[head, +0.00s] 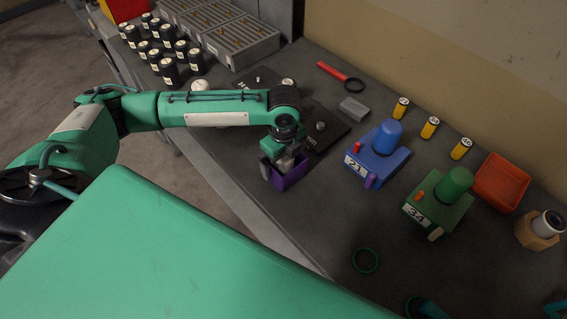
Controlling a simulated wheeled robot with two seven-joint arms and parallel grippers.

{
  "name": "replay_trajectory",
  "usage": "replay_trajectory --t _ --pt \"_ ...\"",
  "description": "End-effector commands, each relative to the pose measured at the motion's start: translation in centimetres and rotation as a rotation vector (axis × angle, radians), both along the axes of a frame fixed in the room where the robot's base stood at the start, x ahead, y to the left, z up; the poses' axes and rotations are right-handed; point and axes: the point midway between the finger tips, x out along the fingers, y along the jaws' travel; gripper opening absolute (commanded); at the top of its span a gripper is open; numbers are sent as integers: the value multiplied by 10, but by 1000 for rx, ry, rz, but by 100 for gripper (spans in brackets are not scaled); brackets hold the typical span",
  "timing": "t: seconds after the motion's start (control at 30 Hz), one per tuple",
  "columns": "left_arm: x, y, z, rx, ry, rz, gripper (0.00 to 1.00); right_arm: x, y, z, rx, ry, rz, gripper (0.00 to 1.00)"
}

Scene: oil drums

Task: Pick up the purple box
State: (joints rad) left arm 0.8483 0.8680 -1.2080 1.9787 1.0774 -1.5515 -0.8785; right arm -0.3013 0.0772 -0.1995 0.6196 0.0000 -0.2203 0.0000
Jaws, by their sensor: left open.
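The purple box (291,180) is a small open-topped box near the front edge of the dark bench, in the middle of the head view. My left gripper (284,164) points down at it, with its fingers at the box's top and left side. The fingers are open. The gripper hides part of the box's rim and inside, and I cannot tell whether the fingers touch it. My right gripper is not in view.
A dark plate (325,132) lies just behind the box. To the right stand a blue numbered block (375,165), a green numbered block (440,206) and a red-orange tray (502,181). Black cylinders (168,71) stand at the back left. A green ring (366,260) lies near the front.

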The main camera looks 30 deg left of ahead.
Motion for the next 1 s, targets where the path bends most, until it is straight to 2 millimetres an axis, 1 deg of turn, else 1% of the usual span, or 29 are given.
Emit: replay_trajectory --t 0.03,0.1,0.2,0.43,0.47,0.5,0.63,0.9,1.0 --pt "-1 0 -5 2 3 0 100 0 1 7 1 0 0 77" --pt "0 0 -16 1 3 0 100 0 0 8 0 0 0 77" --pt "0 0 -24 0 1 0 100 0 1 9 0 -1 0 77" --pt "0 0 -27 1 0 0 100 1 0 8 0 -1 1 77" --pt "0 0 -27 0 0 0 96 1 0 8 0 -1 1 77" --pt "0 0 -26 0 0 0 88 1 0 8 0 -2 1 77" --pt "0 0 -26 0 0 0 63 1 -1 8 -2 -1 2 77" --pt "1 0 -25 -1 -2 0 63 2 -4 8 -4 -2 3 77" --pt "1 0 -22 -1 -3 0 63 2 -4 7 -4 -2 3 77"
